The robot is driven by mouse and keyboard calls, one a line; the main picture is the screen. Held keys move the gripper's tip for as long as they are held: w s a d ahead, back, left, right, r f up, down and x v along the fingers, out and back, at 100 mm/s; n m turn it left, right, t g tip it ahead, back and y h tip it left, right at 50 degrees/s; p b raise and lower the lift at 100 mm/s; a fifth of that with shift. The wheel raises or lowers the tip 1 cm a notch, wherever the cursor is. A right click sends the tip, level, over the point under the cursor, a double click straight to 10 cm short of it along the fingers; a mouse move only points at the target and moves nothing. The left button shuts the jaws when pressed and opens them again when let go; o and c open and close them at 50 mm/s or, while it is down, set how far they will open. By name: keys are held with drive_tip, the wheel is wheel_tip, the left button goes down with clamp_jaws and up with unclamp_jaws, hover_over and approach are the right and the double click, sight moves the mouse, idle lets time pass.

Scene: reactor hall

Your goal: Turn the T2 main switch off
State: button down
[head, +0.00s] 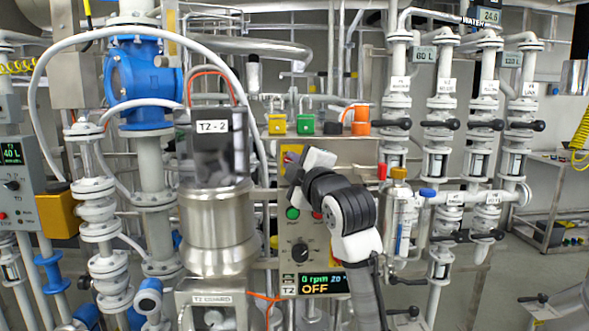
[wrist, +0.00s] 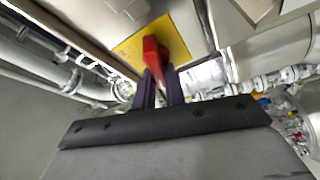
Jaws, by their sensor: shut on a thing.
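The T2 main switch is a red handle (wrist: 152,50) on a yellow plate (wrist: 181,37) in the wrist view. My gripper (wrist: 160,80) is shut on the handle, with one dark finger on each side. In the head view my gripper (head: 298,168) reaches the upper part of the T2 control panel (head: 322,237) and hides most of the switch. Only a bit of the yellow plate (head: 286,158) shows there. The T2 display (head: 321,284) reads 0 rpm and OFF. Whether the handle stands at on or off cannot be read.
A green button (head: 292,213) and a black knob (head: 300,252) sit below the switch, with a red button partly behind my arm. The steel T2 vessel (head: 217,225) stands close on the left. Valve pipes (head: 441,150) stand close on the right.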

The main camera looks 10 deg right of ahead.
drive_tip(key=shift+f+n+g, duration=0.2)
drive_tip(key=shift+n+g, duration=0.6)
drive_tip(key=shift+n, duration=1.1)
drive_tip(key=c, duration=1.5)
unclamp_jaws()
drive_tip(key=shift+o, duration=0.2)
drive_tip(key=s+d+b, duration=0.2)
drive_tip(key=s+b, duration=0.2)
drive_tip(key=s, duration=0.9)
drive_tip(key=shift+s+d, duration=0.25)
drive_tip(key=shift+r, duration=0.1)
